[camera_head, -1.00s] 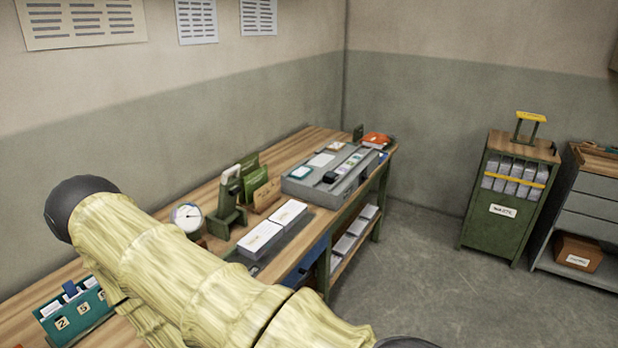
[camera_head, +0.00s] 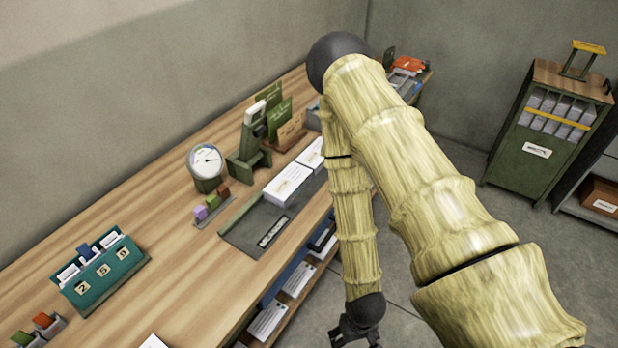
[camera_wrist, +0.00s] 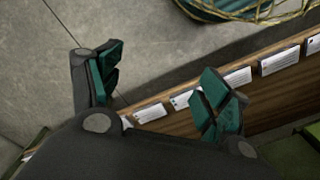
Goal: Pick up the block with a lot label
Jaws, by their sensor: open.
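No lot label can be read, so I cannot tell which block carries one. Small purple, green and brown blocks (camera_head: 211,201) stand in a row on a grey strip beside the dial on the bench. More small orange and green blocks (camera_head: 38,328) sit in holders at the lower left. My gripper (camera_head: 356,334) hangs off the bench's front side, over the floor, well away from the blocks. In the wrist view my gripper (camera_wrist: 163,88) has its green-padded fingers spread, with nothing between them.
The wooden bench (camera_head: 160,255) holds a teal numbered card holder (camera_head: 100,272), a dial (camera_head: 206,165), a green stamp-like press (camera_head: 250,140), a dark tray (camera_head: 245,228) and paper stacks (camera_head: 287,185). A shelf below holds papers (camera_head: 268,320). A green cabinet (camera_head: 535,150) stands at right.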

